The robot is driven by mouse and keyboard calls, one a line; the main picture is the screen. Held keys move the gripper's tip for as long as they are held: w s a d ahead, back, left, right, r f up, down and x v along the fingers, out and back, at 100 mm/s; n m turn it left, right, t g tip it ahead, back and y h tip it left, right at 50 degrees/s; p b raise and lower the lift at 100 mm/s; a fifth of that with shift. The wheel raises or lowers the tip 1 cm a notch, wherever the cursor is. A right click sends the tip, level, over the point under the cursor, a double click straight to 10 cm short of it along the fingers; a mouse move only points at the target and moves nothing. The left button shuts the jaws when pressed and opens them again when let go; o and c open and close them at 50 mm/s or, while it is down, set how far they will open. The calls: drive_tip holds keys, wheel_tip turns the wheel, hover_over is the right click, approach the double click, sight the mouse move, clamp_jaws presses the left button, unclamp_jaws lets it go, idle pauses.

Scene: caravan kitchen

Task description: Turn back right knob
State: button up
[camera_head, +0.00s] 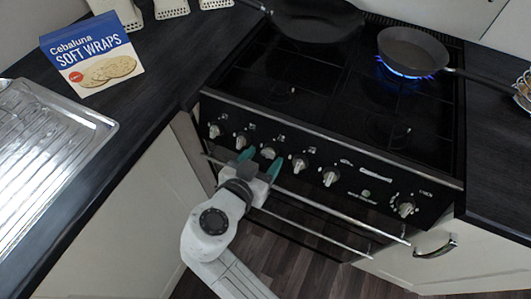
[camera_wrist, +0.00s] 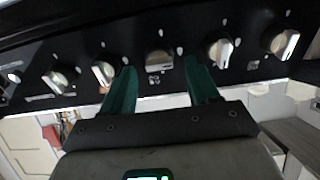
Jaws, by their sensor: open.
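The stove's front panel carries a row of several silver knobs. My gripper (camera_head: 260,162) is open, with its teal fingers at the panel, on either side of the third knob from the left (camera_head: 268,153). In the wrist view the open fingers (camera_wrist: 159,75) flank a knob (camera_wrist: 159,60) near their tips; contact cannot be told. To its right in the head view are a knob (camera_head: 300,163), another knob (camera_head: 330,176) and a far right knob (camera_head: 406,208). A blue flame (camera_head: 405,71) burns under the back right pan (camera_head: 413,50).
A dark pan (camera_head: 317,20) stands at the back left of the hob. An oven rail (camera_head: 310,208) runs below the knobs. A wraps box (camera_head: 92,62) stands on the left counter near a metal draining board (camera_head: 50,140). A wire rack (camera_head: 525,90) sits at the right.

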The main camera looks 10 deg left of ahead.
sight(269, 152)
drive_tip(key=shift+x, duration=1.1)
drive_tip(key=shift+c, duration=0.4)
drive_tip(key=c, duration=0.9)
drive_tip(key=shift+c, duration=0.2)
drive_tip(key=shift+n, duration=0.3)
drive_tip(key=n+p, duration=0.1)
drive_tip(key=n, duration=0.2)
drive_tip(key=shift+n+p, duration=0.9)
drive_tip(key=shift+n, duration=1.1)
